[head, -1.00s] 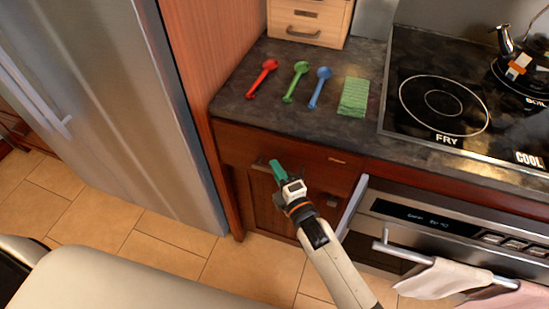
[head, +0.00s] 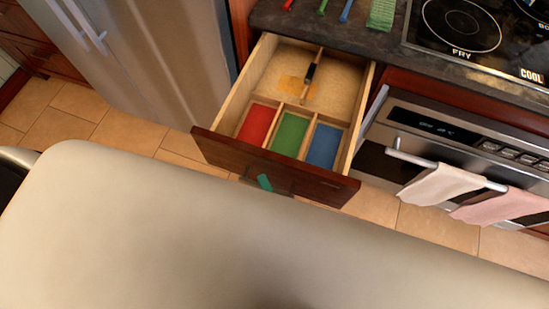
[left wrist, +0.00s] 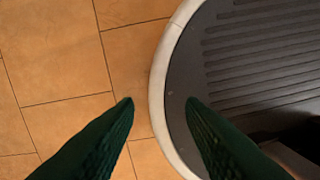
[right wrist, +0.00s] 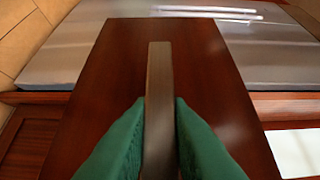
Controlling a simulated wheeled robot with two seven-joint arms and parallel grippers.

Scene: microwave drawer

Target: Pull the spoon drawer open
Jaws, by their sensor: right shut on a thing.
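The spoon drawer (head: 225,150) is pulled far out from under the counter in the head view. Inside it are red (head: 257,125), green (head: 290,134) and blue (head: 324,146) compartments at the front. A dark-tipped thing (head: 309,76) lies toward the back. My right gripper (head: 265,182) is at the drawer front, mostly hidden behind my own body. In the right wrist view its green fingers are shut on the drawer handle (right wrist: 159,90), one on each side. My left gripper (left wrist: 160,105) is open and empty above the floor.
Red (head: 288,5), green (head: 323,6) and blue (head: 346,9) spoons lie on the counter, partly cut off, beside a green cloth (head: 382,14). The oven (head: 440,135) with towels is right of the drawer, the fridge (head: 165,60) left.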

